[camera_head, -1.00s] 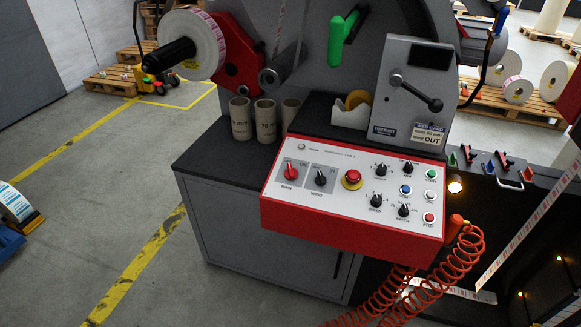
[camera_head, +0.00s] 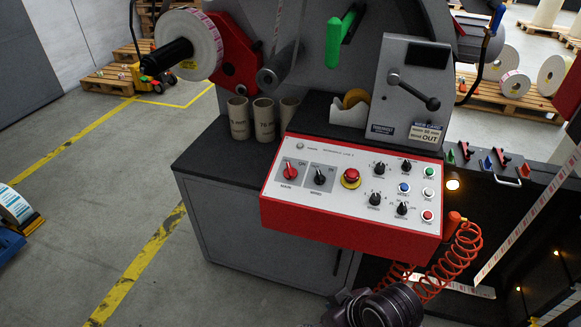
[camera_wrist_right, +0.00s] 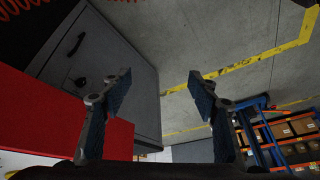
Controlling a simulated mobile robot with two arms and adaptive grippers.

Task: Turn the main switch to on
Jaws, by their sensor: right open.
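The main switch (camera_head: 289,172) is a red rotary knob at the left end of the sloped white control panel (camera_head: 335,198) with a red front. It sits on a grey plate labelled MAIN, and its knob looks tilted rather than level. A black rotary knob labelled WIND (camera_head: 319,176) is just to its right. My right arm shows at the bottom of the head view, below the panel, with its fingertips out of that frame. In the right wrist view my right gripper (camera_wrist_right: 160,85) is open and empty, with the grey cabinet behind it. My left gripper is not in view.
A red emergency button (camera_head: 351,178) and several knobs and buttons fill the panel's right side. A coiled red hose (camera_head: 455,262) hangs at the panel's lower right. Cardboard cores (camera_head: 263,119) stand behind the panel at left.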

